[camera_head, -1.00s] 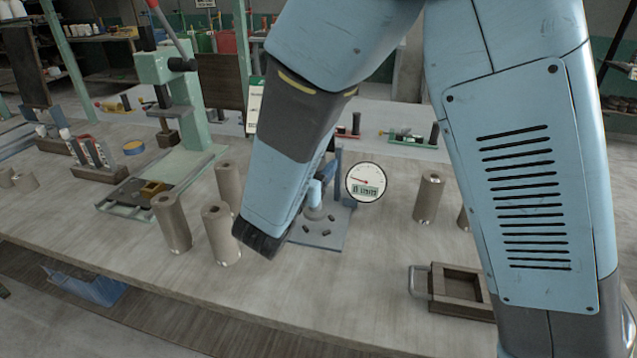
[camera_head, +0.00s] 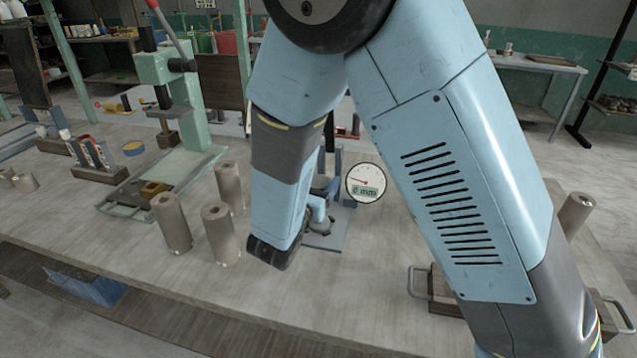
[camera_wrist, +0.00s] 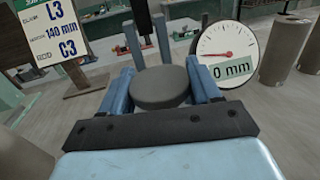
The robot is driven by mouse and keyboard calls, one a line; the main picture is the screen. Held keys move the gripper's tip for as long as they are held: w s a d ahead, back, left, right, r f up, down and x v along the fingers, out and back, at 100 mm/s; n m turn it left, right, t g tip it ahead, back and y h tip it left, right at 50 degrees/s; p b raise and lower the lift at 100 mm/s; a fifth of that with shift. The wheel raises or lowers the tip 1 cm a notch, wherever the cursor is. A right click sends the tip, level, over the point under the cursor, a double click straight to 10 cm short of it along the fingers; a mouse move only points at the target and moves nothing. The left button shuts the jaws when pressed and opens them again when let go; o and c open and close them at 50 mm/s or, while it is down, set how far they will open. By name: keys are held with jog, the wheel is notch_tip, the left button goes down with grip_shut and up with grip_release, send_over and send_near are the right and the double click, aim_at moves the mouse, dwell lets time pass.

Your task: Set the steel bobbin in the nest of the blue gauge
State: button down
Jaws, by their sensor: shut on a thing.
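In the wrist view my gripper (camera_wrist: 163,92) is shut on a dark grey round piece, which I take to be the steel bobbin (camera_wrist: 162,88). Only its flat top and upper side show between the blue fingers. The blue gauge (camera_head: 325,241) stands on the bench in the head view, partly behind my arm. Its round dial (camera_head: 366,183) reads 0 mm, also in the wrist view (camera_wrist: 226,52). Blue gauge posts (camera_wrist: 163,38) rise just beyond the bobbin. My gripper is at the gauge; the nest and the bobbin's underside are hidden, so I cannot tell whether they touch.
Several tall taupe cylinders (camera_head: 171,224) stand left of my gripper, and another (camera_head: 575,215) stands at the right. A green press (camera_head: 168,90) stands at the back left. A dark wooden tray (camera_head: 441,287) is partly behind my arm. Bench front left is clear.

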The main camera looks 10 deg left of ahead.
jog(key=shift+c, duration=1.1)
grip_release()
jog(key=v, duration=1.2)
